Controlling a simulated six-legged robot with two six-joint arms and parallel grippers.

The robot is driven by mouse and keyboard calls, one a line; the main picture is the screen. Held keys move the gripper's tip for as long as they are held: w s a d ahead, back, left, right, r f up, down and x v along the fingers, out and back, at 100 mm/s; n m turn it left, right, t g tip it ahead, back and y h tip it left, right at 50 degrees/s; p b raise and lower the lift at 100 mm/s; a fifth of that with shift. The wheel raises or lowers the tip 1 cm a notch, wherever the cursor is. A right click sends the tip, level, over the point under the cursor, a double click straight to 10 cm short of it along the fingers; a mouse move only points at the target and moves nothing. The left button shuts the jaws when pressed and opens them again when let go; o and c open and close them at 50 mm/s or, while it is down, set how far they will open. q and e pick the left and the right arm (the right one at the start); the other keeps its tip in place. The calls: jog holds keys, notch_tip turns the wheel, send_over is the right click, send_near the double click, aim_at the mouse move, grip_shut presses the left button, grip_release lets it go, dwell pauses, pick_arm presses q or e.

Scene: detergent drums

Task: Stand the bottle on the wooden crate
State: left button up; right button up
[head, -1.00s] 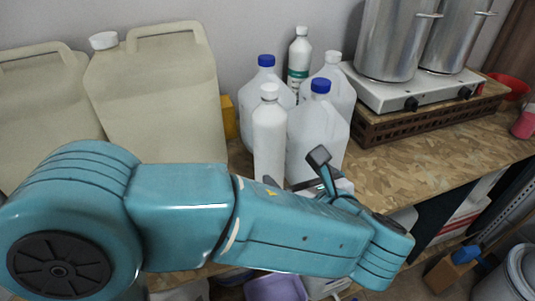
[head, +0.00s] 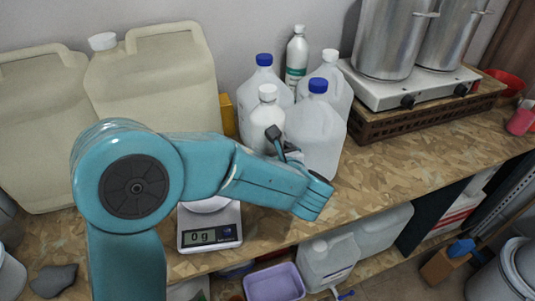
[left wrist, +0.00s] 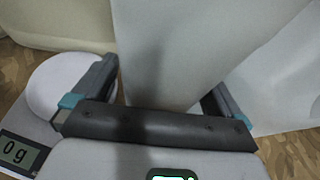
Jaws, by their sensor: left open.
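A white bottle (head: 265,117) with a white cap stands upright on the wood-chip worktop, in front of jugs with blue caps. My left arm hides its lower part in the head view. My left gripper (head: 283,148) is open at the bottle. In the left wrist view its two fingers (left wrist: 163,92) lie on either side of the bottle's pale body (left wrist: 165,45); contact cannot be told. A brown slatted wooden crate (head: 372,126) stands at the right, with a hotplate (head: 405,92) on it. My right gripper is not in view.
Clear jugs (head: 316,135) stand close behind and right of the bottle. A kitchen scale (head: 209,238) reading 0 g is in front, with beige canisters (head: 155,85) at the left. Steel pots (head: 392,40) stand on the hotplate. Worktop right of the jugs is bare.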

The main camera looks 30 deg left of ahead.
pick_arm(q)
jog(key=shift+d, duration=0.1)
jog(key=shift+c, duration=0.3)
jog(key=c, duration=1.5)
jog(key=shift+w+r, duration=0.1)
jog(key=shift+c, duration=0.8)
